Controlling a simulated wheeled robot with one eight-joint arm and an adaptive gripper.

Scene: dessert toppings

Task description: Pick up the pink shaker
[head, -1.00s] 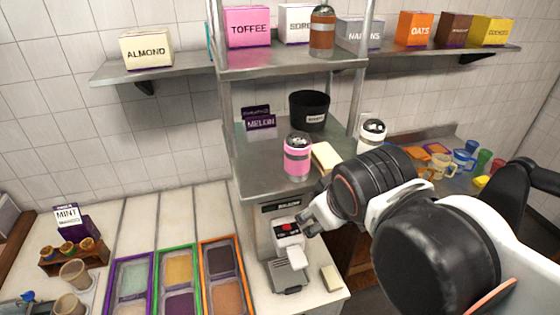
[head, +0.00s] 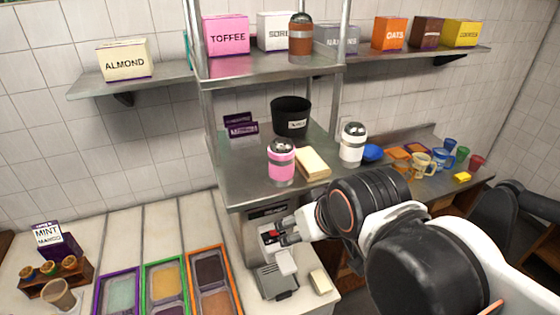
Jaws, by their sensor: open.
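The pink shaker (head: 282,163) stands upright on the metal shelf (head: 238,176), near its front edge. It has a grey band and a silver domed top. My gripper (head: 272,236) is lower than the shaker, in front of the machine under the shelf, and apart from the shaker. Its fingers are small in the head view and point left; they are open with nothing seen between them. My arm comes in from the right.
A cream block (head: 312,163) lies just right of the shaker. A white shaker (head: 352,144) and a black bucket (head: 290,116) stand behind. The upper shelf (head: 235,68) holds a brown shaker (head: 300,38) and boxes. Framed trays (head: 167,283) lie lower left.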

